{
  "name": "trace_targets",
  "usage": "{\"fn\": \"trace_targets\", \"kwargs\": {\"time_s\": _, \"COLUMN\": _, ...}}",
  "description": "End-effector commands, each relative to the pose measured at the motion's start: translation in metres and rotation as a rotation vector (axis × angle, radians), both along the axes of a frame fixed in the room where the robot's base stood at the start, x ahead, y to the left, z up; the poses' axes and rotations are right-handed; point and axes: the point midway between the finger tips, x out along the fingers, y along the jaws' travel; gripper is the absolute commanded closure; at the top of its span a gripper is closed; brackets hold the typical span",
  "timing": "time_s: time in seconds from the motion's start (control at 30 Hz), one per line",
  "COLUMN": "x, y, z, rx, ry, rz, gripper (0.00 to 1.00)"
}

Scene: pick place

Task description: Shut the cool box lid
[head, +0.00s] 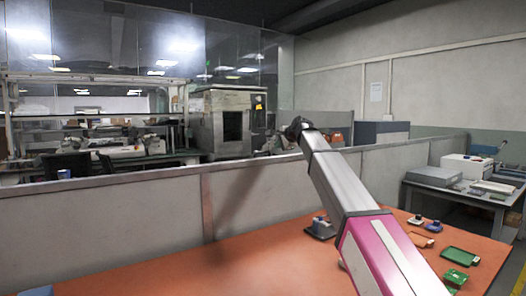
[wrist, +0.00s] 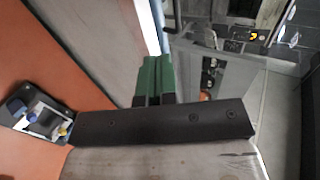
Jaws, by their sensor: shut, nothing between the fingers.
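I see no cool box or lid that I can make out for certain in either view. My gripper shows in the wrist view (wrist: 153,62) with its two green fingers together and nothing between them. In the head view my arm reaches up and away over the orange table (head: 180,272), and its dark end (head: 296,128) is near the top of the grey partition (head: 250,200). The fingers cannot be made out there.
A dark holder with blue parts (head: 320,228) stands on the table; the wrist view shows a similar one (wrist: 38,115). Small blue-topped items (head: 432,227), an orange tray (head: 421,240) and a green tray (head: 460,256) lie at the right. A grey side desk (head: 440,178) stands beyond.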

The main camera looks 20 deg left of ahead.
Motion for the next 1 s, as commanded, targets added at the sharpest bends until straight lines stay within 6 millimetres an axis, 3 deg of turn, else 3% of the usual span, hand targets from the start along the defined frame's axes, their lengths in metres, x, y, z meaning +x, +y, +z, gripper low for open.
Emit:
{"fn": "trace_targets", "kwargs": {"time_s": 0.6, "x": 0.058, "y": 0.066, "z": -0.05, "rx": -0.002, "ry": 0.001, "rz": 0.0, "gripper": 1.0}}
{"fn": "trace_targets", "kwargs": {"time_s": 1.0, "x": 0.081, "y": 0.094, "z": -0.05, "rx": 0.0, "ry": 0.0, "rz": 0.0, "gripper": 1.0}}
